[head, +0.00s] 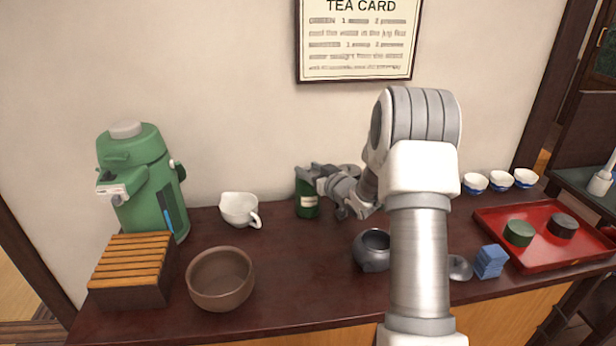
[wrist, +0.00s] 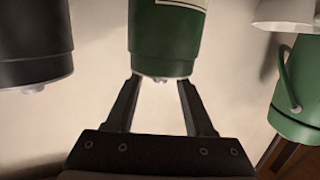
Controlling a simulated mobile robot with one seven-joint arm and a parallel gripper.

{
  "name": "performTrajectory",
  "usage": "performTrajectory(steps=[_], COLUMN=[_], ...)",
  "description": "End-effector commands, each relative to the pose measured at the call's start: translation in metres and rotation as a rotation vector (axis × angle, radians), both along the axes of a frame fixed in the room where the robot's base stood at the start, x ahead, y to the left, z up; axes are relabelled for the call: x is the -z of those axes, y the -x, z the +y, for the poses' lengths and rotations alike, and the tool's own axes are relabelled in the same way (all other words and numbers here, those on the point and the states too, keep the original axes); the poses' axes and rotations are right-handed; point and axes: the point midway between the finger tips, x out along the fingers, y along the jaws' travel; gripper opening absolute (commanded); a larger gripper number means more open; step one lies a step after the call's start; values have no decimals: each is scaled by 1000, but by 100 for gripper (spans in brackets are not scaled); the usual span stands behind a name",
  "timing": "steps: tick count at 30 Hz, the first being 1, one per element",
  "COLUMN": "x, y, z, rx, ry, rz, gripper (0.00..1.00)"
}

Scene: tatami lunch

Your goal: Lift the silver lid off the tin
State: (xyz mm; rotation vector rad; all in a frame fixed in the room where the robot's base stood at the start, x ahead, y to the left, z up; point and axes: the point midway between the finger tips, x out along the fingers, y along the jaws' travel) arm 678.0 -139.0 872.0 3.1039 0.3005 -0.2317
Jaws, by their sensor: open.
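A green tin (head: 307,208) with a pale label stands at the back of the counter, near the wall. It also shows upside down in the wrist view (wrist: 165,40), with a small silvery part of the lid (wrist: 162,79) at its top end. My gripper (head: 306,172) is open at the top of this tin. In the wrist view its two fingertips (wrist: 160,82) are apart, one near each side of the lid end. I cannot tell whether they touch it. My gripper hides most of the lid in the head view.
A dark tin (wrist: 35,45) stands beside the green one, mostly hidden behind my arm in the head view. A white spouted cup (head: 238,209), a brown bowl (head: 220,280) and a green dispenser (head: 140,180) are left. A dark pot (head: 370,252) stands in front.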

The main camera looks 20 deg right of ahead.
Motion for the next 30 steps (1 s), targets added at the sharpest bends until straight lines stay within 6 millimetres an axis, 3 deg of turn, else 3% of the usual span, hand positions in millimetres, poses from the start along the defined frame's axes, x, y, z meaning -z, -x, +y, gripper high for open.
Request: performTrajectory(steps=[10, 19, 30], x=[1, 1, 1], y=[-9, -8, -8], z=[2, 2, 2], rx=[0, 0, 0], ry=[0, 0, 0], rz=[0, 0, 0], gripper=[53, 1, 0])
